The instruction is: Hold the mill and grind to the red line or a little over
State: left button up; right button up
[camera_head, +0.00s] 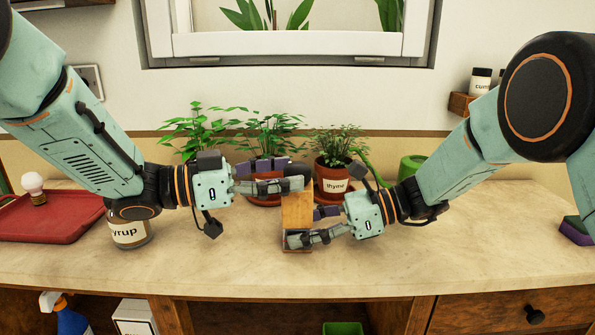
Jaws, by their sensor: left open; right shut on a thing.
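The mill, a wooden block-shaped body (297,211), stands upright near the front middle of the counter. My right gripper (304,227) is shut on its lower part from the right, with one finger across its front. My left gripper (287,174) is open at the height of the mill's top, reaching in from the left. Its fingers overlap the top in the picture, so the crank or handle is not clear, and I cannot tell whether they touch it. No red line or ground contents can be made out.
Several potted herbs stand behind, one pot labelled thyme (333,183). A syrup jar (130,234) stands under my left arm. A red tray (50,218) with a bulb (33,186) is at left, a purple sponge (576,230) at right.

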pick_arm(q)
jog(key=shift+x, duration=1.4)
jog(key=c, duration=1.2)
